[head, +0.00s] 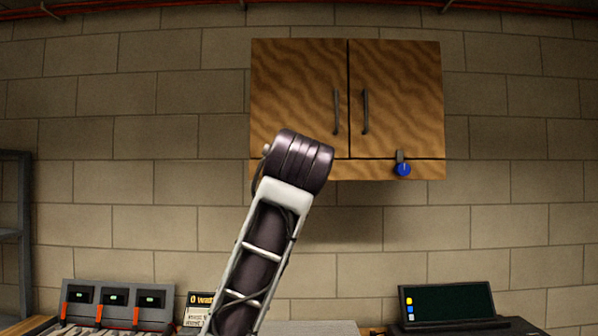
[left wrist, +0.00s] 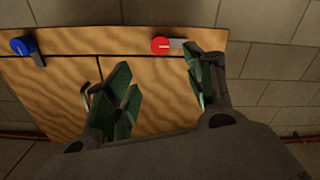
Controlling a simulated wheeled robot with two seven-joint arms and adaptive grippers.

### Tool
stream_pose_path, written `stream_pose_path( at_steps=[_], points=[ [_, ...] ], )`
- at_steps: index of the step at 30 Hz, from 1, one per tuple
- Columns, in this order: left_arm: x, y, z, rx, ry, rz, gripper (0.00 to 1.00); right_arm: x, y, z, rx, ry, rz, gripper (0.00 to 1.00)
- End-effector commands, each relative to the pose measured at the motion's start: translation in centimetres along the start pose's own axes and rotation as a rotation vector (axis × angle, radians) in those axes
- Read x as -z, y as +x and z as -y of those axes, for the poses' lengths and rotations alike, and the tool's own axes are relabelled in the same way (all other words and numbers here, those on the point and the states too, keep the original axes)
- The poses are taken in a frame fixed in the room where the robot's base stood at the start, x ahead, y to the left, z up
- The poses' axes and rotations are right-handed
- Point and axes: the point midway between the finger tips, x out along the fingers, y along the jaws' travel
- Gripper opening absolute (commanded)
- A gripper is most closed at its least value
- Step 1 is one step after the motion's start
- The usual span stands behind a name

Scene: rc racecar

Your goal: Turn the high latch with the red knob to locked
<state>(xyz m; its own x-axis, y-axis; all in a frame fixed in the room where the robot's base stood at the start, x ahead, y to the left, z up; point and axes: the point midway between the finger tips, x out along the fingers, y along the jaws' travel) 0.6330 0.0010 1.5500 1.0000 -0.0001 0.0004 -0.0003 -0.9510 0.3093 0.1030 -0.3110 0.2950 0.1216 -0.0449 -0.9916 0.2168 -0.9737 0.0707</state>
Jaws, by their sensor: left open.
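The red knob (left wrist: 160,46) shows in the left wrist view on the strip along the cabinet's edge, with its short grey latch bar (left wrist: 177,44) pointing sideways to the right. In the head view the red knob is hidden behind my left arm (head: 300,160). My left gripper (left wrist: 160,72) is open and empty. Its green-padded fingers appear on either side of the red knob in the picture, with the right finger close to the bar's end; I cannot tell whether they touch. The head view hides this gripper behind the arm. My right gripper is in neither view.
The wooden wall cabinet (head: 300,85) has two shut doors with dark handles. A blue knob (head: 403,170) sits at its lower right, its grey bar upright. Below stand charger-like units (head: 115,298) and a dark screen (head: 448,302). The wall right of the cabinet is clear.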

Motion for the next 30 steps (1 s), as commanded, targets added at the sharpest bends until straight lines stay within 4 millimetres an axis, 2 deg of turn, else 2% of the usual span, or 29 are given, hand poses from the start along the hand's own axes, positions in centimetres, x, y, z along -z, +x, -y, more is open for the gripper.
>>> stream_pose_path(
  at_steps=[8,21,30],
  points=[
    [0.1,1.4,0.0,0.002,0.002,0.000,0.54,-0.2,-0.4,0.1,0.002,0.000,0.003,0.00],
    [0.1,6.6,0.1,0.003,0.001,0.001,0.54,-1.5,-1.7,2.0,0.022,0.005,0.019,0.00],
    [0.1,9.9,0.0,0.001,0.001,0.001,0.54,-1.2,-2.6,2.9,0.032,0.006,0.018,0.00]
  ],
)
